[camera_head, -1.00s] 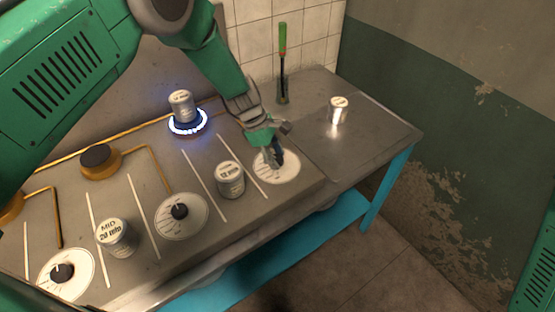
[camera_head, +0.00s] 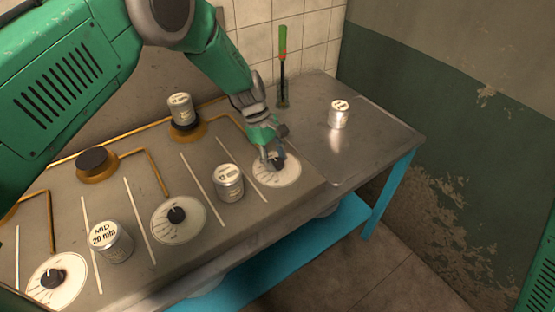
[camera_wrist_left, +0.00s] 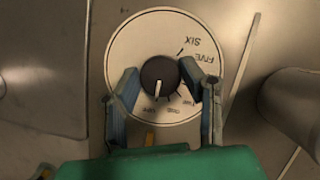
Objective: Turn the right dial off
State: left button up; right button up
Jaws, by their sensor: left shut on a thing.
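The right dial is a black knob on a round white plate with printed marks (camera_head: 287,176), at the right end of the stove top. In the left wrist view the black knob (camera_wrist_left: 159,77) sits between the two blue fingers, and its white pointer line faces the lower part of the plate. My left gripper (camera_head: 275,160) is down over this dial, shut on the knob. The right burner (camera_head: 187,131) behind it carries a metal can (camera_head: 181,108), and no blue flame shows around it. My right gripper is not seen.
A can (camera_head: 228,182) stands just left of the right dial, and another can (camera_head: 110,241) stands further left. The middle dial (camera_head: 178,217) and left dial (camera_head: 57,281) are clear. A can (camera_head: 339,114) and a green-handled tool (camera_head: 283,65) are on the side table.

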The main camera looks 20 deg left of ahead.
pick_arm(q)
jog(key=shift+a+f, duration=0.15)
jog(key=shift+a, duration=0.15)
jog(key=o, duration=1)
jog(key=shift+o, duration=0.7)
jog(key=shift+w, duration=0.1)
jog(key=shift+w+a, duration=0.1)
jog(key=shift+a+r, duration=0.1)
jog(key=shift+r, duration=0.2)
jog(key=v, duration=1.1)
jog(key=shift+a, duration=0.3)
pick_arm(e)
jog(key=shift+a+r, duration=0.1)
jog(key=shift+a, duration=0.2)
pick_arm(q)
jog(key=shift+w+d, duration=0.15)
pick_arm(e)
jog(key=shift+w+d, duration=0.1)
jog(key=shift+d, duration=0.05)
